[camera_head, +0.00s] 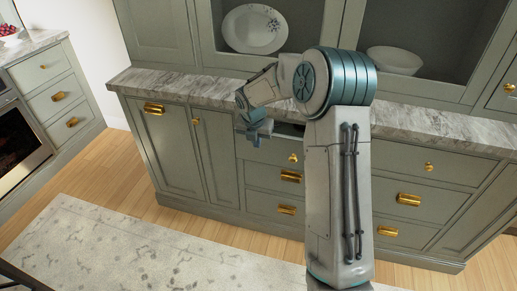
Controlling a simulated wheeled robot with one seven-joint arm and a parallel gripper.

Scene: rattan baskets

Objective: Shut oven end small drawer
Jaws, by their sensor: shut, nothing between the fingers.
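A small grey-green drawer (270,152) with a brass knob (293,157) is in the top row of the long cabinet, below the marble counter. It stands out from the cabinet, and a dark strip of its inside shows above its front. My gripper (256,139) is shut and empty, at the left part of this drawer's top edge. I cannot tell whether it touches the drawer. My arm hides the drawer's right end. The oven (18,140) is at the far left, in a separate cabinet.
Drawers with brass cup pulls (290,177) lie below the small drawer. Another small drawer (440,164) to the right looks shut. A marble counter (180,87) runs above, with a plate (255,29) and a bowl (394,60) behind it. A rug (130,245) covers the floor in front.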

